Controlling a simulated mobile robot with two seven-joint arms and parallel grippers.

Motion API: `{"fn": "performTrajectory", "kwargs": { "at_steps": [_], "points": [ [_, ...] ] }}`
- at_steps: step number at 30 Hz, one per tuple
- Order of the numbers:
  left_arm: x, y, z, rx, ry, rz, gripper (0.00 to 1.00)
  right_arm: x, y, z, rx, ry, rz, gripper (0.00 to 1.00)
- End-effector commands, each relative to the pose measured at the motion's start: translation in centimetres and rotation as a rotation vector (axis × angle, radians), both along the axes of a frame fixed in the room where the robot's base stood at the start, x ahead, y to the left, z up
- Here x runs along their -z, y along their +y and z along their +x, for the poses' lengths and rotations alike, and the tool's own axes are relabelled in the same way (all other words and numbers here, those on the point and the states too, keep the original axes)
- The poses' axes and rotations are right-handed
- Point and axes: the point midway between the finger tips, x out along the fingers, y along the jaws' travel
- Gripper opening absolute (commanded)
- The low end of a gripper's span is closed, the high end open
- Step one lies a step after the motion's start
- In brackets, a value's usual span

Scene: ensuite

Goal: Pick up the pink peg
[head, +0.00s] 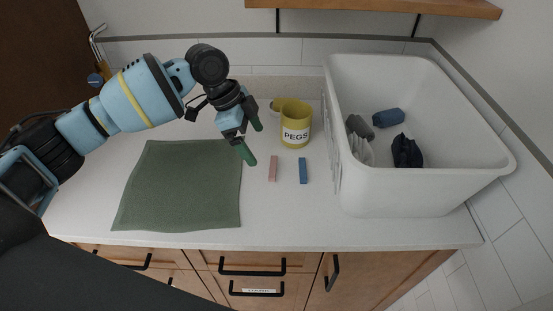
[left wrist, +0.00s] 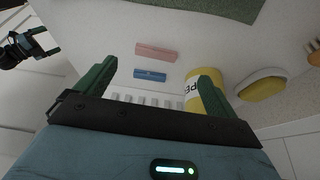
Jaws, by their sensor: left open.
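The pink peg (head: 273,168) lies on the white counter between the green mat and the blue peg (head: 303,170). In the left wrist view the pink peg (left wrist: 156,53) lies beyond the blue peg (left wrist: 150,74), both seen between the fingers. My left gripper (head: 253,142) is open and empty, with green fingers. It is above the counter, just behind and left of the pink peg in the head view, and apart from it. It also shows in the left wrist view (left wrist: 157,68).
A yellow cup labelled PEGS (head: 296,122) stands behind the pegs. A large white basket (head: 430,190) with some cloth items fills the right side. The green mat (head: 185,185) lies flat on the left. The counter in front of the pegs is clear. A wooden shelf (head: 380,8) hangs above.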

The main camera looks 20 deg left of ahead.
Motion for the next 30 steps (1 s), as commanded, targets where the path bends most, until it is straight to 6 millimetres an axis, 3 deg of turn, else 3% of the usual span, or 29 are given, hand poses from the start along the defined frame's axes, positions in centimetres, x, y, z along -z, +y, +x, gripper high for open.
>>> {"fn": "performTrajectory", "kwargs": {
  "at_steps": [5, 17, 25, 30],
  "points": [
    [0.9, -0.4, 0.1, 0.000, 0.002, 0.000, 0.95, 0.3, -0.1, -0.8, -0.005, 0.015, -0.004, 0.98],
    [3.0, -1.6, 0.2, 0.001, 0.000, 0.000, 0.95, -0.1, -0.1, 0.0, -0.007, -0.002, -0.004, 0.98],
    [6.1, -3.5, 0.4, -0.001, 0.001, 0.000, 0.95, -0.5, -0.1, 0.4, -0.005, -0.011, -0.003, 0.98],
    [6.9, -3.8, 0.5, -0.001, 0.000, 0.000, 0.95, -0.5, 0.0, 0.4, -0.002, -0.011, -0.001, 0.98]
  ]
}}
